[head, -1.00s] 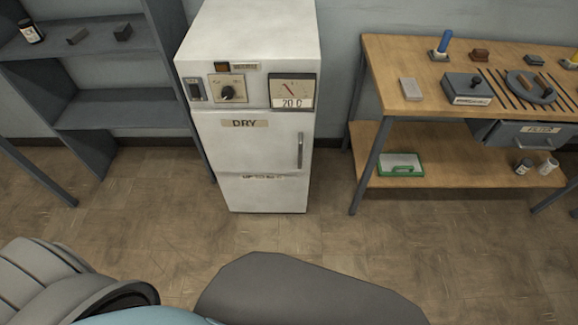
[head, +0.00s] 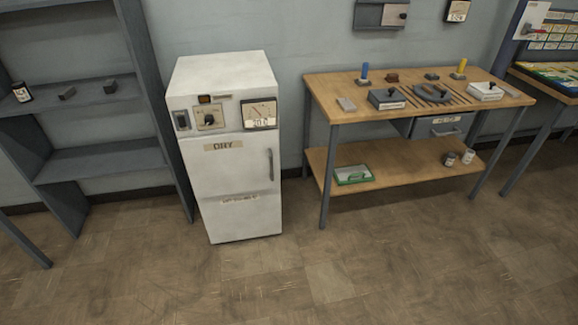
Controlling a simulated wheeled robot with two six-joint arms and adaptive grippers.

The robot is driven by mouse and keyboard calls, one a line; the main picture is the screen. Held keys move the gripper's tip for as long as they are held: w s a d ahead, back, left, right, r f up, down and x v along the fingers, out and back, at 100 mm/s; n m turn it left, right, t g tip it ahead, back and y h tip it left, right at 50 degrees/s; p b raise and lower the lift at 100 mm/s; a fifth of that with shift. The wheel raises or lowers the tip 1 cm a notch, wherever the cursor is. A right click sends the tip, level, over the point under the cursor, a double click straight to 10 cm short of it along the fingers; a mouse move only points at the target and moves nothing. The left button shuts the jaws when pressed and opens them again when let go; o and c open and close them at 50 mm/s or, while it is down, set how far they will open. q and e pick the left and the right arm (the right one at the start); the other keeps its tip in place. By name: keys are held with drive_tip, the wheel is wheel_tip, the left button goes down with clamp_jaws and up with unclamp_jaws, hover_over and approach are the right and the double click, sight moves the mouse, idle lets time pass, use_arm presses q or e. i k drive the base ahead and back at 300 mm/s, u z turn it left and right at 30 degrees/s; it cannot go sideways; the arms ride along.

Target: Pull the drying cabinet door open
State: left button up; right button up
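The white drying cabinet (head: 230,205) stands upright on the floor against the wall, left of centre in the head view. Its door (head: 222,172) is shut and carries a label that reads like DRY. A vertical grey handle (head: 271,157) is at the door's right side. Above the door are a switch, a dark knob (head: 209,119) and a dial gauge (head: 259,114). Neither of my grippers is in view.
A grey shelf unit (head: 98,160) with small items stands left of the cabinet. A wooden workbench (head: 330,92) with tools, a drawer (head: 440,125) and a lower shelf stands to the right. The floor (head: 300,285) before the cabinet is clear.

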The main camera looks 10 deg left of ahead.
sight(237, 161)
drive_tip(key=z, duration=0.85)
drive_tip(key=i, duration=1.3)
drive_tip(key=u, duration=0.3)
